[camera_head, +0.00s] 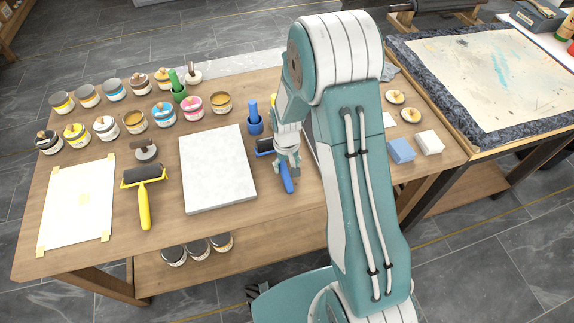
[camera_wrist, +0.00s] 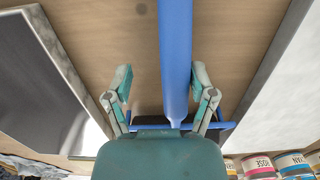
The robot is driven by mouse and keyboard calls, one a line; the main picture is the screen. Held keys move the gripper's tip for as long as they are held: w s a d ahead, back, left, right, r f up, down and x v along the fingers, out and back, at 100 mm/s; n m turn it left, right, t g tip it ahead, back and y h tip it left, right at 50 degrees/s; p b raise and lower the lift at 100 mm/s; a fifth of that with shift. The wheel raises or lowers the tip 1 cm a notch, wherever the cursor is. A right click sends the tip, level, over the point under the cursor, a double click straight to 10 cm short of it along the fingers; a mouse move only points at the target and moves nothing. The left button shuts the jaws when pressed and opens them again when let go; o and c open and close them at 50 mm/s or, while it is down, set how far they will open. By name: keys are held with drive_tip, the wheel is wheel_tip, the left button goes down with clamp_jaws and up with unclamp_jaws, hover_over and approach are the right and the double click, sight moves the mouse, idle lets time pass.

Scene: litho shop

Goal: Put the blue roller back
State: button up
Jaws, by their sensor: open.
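The blue roller lies on the wooden table, its blue handle (camera_head: 288,181) pointing toward the front edge and its dark drum (camera_head: 264,147) at the far end. My gripper (camera_head: 287,163) is over the roller, partly covering it in the head view. The blue frame (camera_wrist: 224,126) shows near the gripper body, which hides part of the drum.
A pale stone slab (camera_head: 217,190) lies left of the roller. A dark slab (camera_wrist: 38,85) is on the other side. Several ink tins and a yellow roller (camera_head: 144,205) are farther left. Blue and white blocks (camera_head: 401,151) lie right.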

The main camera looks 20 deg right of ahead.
drive_tip(key=shift+a+r, duration=0.2)
drive_tip(key=shift+a, duration=0.1)
drive_tip(key=s+r+t, duration=0.1)
drive_tip(key=s+r, duration=0.2)
drive_tip(key=r, duration=0.9)
drive_tip(key=s+r+t, duration=0.2)
drive_tip(key=s+r, duration=0.2)
drive_tip(key=r, duration=0.8)
drive_tip(key=s+r+t, duration=0.3)
drive_tip(key=s+r, duration=0.4)
drive_tip(key=s, duration=0.6)
drive_tip(key=shift+s+r, duration=0.3)
drive_tip(key=shift+r, duration=0.1)
